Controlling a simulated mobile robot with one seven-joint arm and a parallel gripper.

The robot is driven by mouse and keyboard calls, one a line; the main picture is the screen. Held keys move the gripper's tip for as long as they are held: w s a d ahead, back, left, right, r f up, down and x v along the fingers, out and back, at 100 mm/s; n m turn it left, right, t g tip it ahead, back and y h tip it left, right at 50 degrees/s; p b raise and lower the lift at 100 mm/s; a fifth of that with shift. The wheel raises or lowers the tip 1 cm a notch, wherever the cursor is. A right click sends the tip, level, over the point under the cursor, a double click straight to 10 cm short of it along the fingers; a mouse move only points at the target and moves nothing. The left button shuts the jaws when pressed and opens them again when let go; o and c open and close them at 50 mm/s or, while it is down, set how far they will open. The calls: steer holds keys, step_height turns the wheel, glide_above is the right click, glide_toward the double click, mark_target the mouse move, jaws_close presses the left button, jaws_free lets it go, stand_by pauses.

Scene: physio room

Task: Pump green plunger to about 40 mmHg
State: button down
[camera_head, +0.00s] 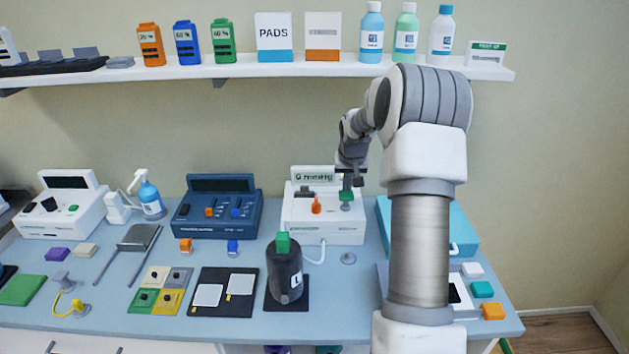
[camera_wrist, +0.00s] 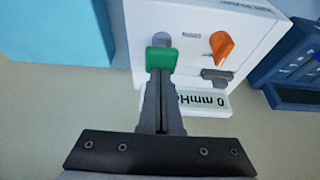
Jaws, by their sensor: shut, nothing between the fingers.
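The green plunger (camera_head: 346,196) stands on the right part of the white pump unit (camera_head: 300,232). It also shows in the wrist view (camera_wrist: 161,59), just beyond my fingertips. The unit's display (camera_head: 314,177) reads 0 mmHg; it is upside down and partly hidden by my fingers in the wrist view (camera_wrist: 206,102). My gripper (camera_head: 350,184) is shut and empty, pointing down right over the plunger. I cannot tell whether the fingertips touch it. An orange lever (camera_head: 316,204) stands left of the plunger and also shows in the wrist view (camera_wrist: 222,46).
A black cuff cylinder (camera_head: 285,275) with a green block on top stands in front of the unit, joined by a white hose. A blue device (camera_head: 213,210) is close on the left. A teal box (camera_head: 463,230) is on the right. The shelf (camera_head: 290,68) runs above.

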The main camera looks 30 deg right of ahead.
mark_target(346, 195)
steer(key=shift+f+b, duration=1.2)
steer(key=shift+f, duration=0.65)
steer(key=shift+r, duration=0.1)
steer(key=shift+r+p, duration=1.4)
steer(key=shift+r, duration=0.8)
steer(key=shift+f, duration=0.1)
steer(key=shift+f+b, duration=1.6)
steer(key=shift+f, duration=0.6)
steer(key=shift+r+p, duration=1.35)
steer(key=shift+r, duration=0.9)
